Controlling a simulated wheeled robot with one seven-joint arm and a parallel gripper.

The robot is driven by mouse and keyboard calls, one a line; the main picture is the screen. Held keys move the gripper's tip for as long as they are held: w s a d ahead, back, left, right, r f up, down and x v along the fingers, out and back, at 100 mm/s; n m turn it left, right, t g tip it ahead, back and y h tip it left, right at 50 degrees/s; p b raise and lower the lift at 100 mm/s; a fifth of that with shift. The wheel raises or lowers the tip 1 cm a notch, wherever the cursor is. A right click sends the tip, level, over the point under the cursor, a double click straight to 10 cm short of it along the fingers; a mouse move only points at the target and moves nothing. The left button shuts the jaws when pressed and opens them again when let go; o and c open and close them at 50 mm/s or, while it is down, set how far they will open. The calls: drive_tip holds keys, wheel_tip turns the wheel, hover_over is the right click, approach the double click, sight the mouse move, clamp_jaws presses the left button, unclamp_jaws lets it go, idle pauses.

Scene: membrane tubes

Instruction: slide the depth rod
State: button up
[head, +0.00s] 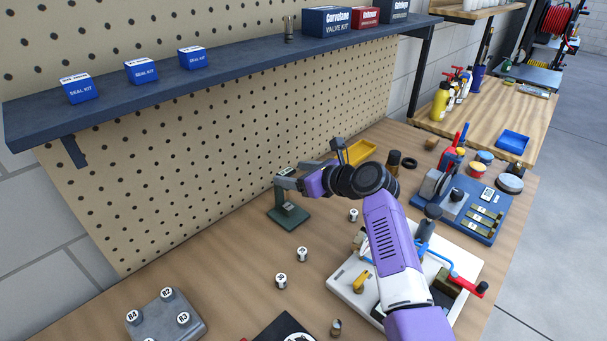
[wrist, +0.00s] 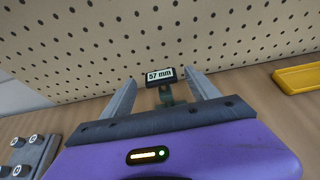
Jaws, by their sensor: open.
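The depth gauge stands on the table near the pegboard, with a green base (head: 289,216) and an upright post. In the wrist view its black display (wrist: 161,76) reads 57 mm, and a green part (wrist: 165,95) shows below it. I cannot pick out the depth rod for sure; my gripper and the display cover part of the gauge. My gripper (head: 284,178) is at the upper part of the gauge in the head view. In the wrist view its two fingers are spread wide, one on each side of the display, with a gap to both.
A yellow tray (wrist: 299,78) lies right of the gauge. Small numbered cylinders (head: 281,281) stand in front, and a grey block (head: 166,318) with labelled tubes is front left. A white fixture board (head: 347,285) lies under my arm. The pegboard (head: 200,150) closes off the back.

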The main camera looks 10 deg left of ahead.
drive_tip(key=v, duration=0.7)
drive_tip(key=shift+d, duration=0.1)
idle(0.4)
